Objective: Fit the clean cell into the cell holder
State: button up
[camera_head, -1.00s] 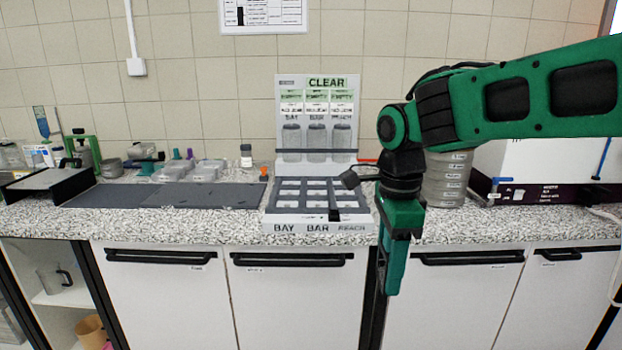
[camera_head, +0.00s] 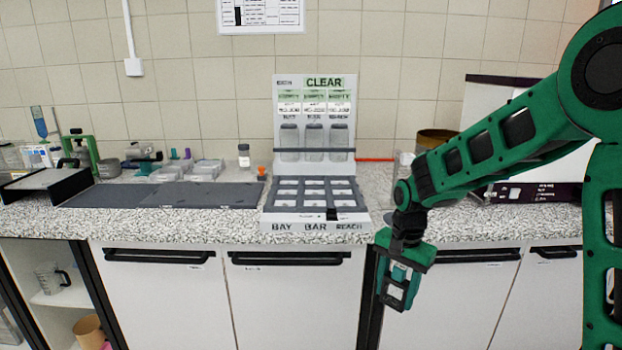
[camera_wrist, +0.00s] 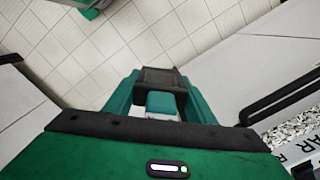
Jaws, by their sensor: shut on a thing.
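My gripper (camera_head: 399,284) hangs pointing down in front of the counter edge, right of the white stand. It is shut on a small piece. In the wrist view this piece (camera_wrist: 161,77) shows dark between the green fingers, with a pale bluish block just below it. I cannot tell whether it is the clean cell. The white stand (camera_head: 283,226) on the counter is marked CLEAR above and BAY, BAR, REACH in front. Its dark tray has several pale-bottomed compartments, and 3 grey jars stand above. I cannot tell for certain which thing is the cell holder.
Dark flat mats (camera_head: 160,193) lie left of the stand, with clear boxes (camera_head: 208,167) and a small bottle (camera_head: 244,155) behind. A black-sided platform (camera_head: 45,181) stands further left. My arm partly hides a large white machine (camera_head: 500,100). Cupboard doors (camera_head: 160,290) are below the counter.

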jog(key=w+d+f+n, duration=0.1)
jog(key=d+f+n, duration=0.3)
jog(key=f, duration=0.3)
jog(key=w+d+f+n, duration=0.2)
jog(key=d+f+n, duration=0.2)
jog(key=f, duration=0.4)
jog(key=shift+d+f, duration=0.25)
jog(key=shift+d, duration=0.35)
